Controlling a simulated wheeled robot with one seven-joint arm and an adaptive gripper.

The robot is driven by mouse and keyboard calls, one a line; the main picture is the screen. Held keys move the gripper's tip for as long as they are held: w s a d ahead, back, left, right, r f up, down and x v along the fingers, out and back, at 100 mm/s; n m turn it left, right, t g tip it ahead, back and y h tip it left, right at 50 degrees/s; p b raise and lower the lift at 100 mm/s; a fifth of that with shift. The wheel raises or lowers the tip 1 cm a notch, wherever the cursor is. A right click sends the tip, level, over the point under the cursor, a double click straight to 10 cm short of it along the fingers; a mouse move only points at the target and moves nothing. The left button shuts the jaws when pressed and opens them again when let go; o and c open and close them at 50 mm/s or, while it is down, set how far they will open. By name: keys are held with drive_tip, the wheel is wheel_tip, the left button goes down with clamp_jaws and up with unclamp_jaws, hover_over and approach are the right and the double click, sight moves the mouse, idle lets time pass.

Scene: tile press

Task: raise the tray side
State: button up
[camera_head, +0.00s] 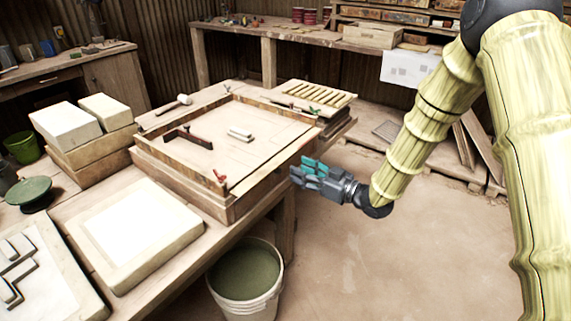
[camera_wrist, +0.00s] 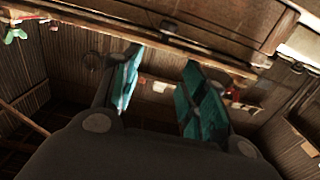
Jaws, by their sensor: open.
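The wooden tray (camera_head: 205,155) is a shallow square frame on the workbench, left of my gripper. Its left, back and front-left walls stand up. Along the side facing my gripper no upright wall shows clearly, and that side (camera_head: 268,156) looks low or folded down. A red latch (camera_head: 220,177) sits at the front corner and a green-handled one (camera_head: 317,111) at the far right corner. My gripper (camera_head: 306,172), with teal finger pads, is open and empty, just off the tray's right side. The wrist view shows both fingers apart (camera_wrist: 160,88) below a wooden edge (camera_wrist: 130,34).
A dark red-handled tool (camera_head: 186,136) and white rollers (camera_head: 240,134) lie inside the tray. A mallet (camera_head: 180,100) and a slatted rack (camera_head: 313,95) lie behind. White slabs (camera_head: 135,228) are at the left. A bucket (camera_head: 245,278) stands below. The floor at right is clear.

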sight(284, 161)
drive_tip(key=x, duration=0.6)
drive_tip(key=shift+a, duration=0.25)
drive_tip(key=shift+w+a+r, duration=0.1)
drive_tip(key=shift+w+a, duration=0.05)
drive_tip(key=o, duration=0.3)
clamp_jaws()
